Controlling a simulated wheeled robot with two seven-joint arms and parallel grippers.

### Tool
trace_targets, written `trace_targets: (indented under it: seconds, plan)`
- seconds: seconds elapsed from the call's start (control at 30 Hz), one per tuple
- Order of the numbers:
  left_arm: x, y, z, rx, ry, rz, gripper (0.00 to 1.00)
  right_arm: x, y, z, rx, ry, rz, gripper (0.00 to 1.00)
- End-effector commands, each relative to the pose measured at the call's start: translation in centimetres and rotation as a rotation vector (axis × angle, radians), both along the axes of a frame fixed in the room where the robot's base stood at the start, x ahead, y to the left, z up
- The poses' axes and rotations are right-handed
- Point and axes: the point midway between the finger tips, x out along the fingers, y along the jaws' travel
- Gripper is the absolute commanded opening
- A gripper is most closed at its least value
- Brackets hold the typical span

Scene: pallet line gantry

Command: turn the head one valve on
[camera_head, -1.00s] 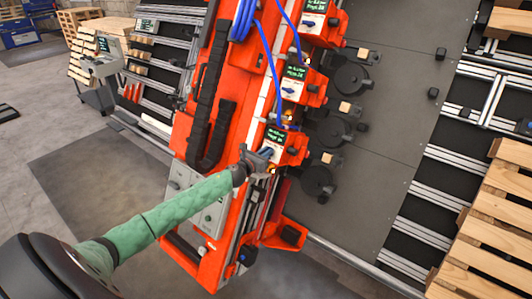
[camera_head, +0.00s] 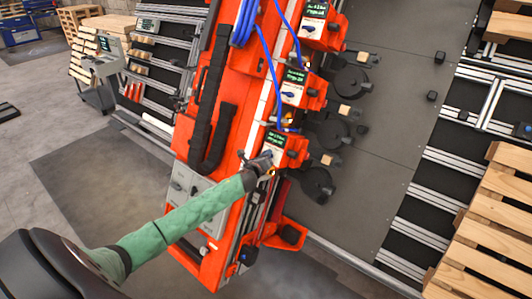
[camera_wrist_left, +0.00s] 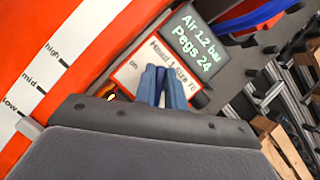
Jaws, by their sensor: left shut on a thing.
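The nearest orange head on the gantry carries a small display (camera_head: 275,140), which reads "Air 1.2 bar, Pegs 24" in the left wrist view (camera_wrist_left: 194,36). The lever is mostly hidden by the fingers. My right gripper is not in view.
Two similar heads with blue levers (camera_head: 288,96) (camera_head: 306,29) stand farther up the orange beam. Blue hoses (camera_head: 268,55) run along it. Black round parts (camera_head: 318,183) lie on the grey plate to the right. Wooden pallets (camera_head: 490,225) are at the right edge.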

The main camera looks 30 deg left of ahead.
Motion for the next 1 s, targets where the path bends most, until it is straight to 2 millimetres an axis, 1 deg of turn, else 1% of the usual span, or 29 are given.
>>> trace_targets:
  seconds: [0.03,0.13,0.4,0.6,1.0]
  plan:
    - [0.0,0.0,0.3,-0.039,0.003,0.021,0.00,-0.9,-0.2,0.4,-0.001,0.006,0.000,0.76]
    - [0.0,0.0,0.3,-0.123,0.010,0.066,0.00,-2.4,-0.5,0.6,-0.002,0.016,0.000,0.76]
    - [-0.1,0.2,0.1,-0.348,0.028,0.187,0.00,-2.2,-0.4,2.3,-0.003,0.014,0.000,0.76]
    - [-0.1,0.2,-0.1,-0.514,0.040,0.274,0.00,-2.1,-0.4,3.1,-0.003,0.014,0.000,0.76]
    - [-0.2,0.4,-0.5,-0.767,0.060,0.411,0.00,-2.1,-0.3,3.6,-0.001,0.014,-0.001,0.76]
